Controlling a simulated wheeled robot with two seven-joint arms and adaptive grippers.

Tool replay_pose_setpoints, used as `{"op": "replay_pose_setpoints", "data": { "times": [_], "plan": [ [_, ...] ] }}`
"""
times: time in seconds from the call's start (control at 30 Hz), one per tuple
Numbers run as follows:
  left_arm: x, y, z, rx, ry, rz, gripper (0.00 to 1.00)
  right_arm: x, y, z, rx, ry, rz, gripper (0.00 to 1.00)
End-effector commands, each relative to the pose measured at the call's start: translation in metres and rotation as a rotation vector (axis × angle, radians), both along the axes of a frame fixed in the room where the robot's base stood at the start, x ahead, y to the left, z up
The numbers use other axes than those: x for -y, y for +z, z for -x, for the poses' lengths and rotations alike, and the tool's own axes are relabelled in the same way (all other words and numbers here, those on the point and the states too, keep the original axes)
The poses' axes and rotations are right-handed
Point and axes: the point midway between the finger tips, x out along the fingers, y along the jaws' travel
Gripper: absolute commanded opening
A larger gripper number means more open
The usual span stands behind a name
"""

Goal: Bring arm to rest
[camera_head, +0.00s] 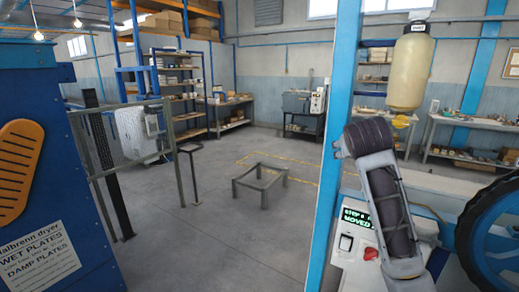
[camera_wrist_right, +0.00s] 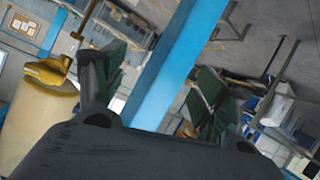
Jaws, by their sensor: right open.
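My right arm rises from the lower right of the head view, in front of the control box, to a bent dark end beside the blue post. Its fingers cannot be made out there. In the right wrist view my right gripper (camera_wrist_right: 163,68) shows two dark green fingers spread apart, with nothing between them but the background and the blue post (camera_wrist_right: 180,60) beyond. My left arm and left gripper are not in view.
A cream bottle (camera_head: 410,72) with a yellow nozzle hangs right of the blue post (camera_head: 341,100). A control box (camera_head: 347,270) with a lit display and a black wheel (camera_head: 495,240) stand below. A blue dryer (camera_head: 40,120) is at left. A low grey frame (camera_head: 260,183) stands on open floor.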

Motion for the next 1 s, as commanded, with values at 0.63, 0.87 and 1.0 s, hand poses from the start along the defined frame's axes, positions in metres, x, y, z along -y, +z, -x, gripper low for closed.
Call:
{"op": "replay_pose_setpoints", "data": {
  "times": [0.63,0.87,1.0],
  "plan": [
    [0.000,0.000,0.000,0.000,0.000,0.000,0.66,-0.019,-0.163,0.036,-0.210,0.095,-0.031,0.71],
    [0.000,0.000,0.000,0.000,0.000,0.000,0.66,-0.025,-0.215,0.058,-0.281,0.124,-0.046,0.71],
    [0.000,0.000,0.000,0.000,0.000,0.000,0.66,-0.028,-0.245,0.075,-0.324,0.142,-0.057,0.71]
  ]
}}
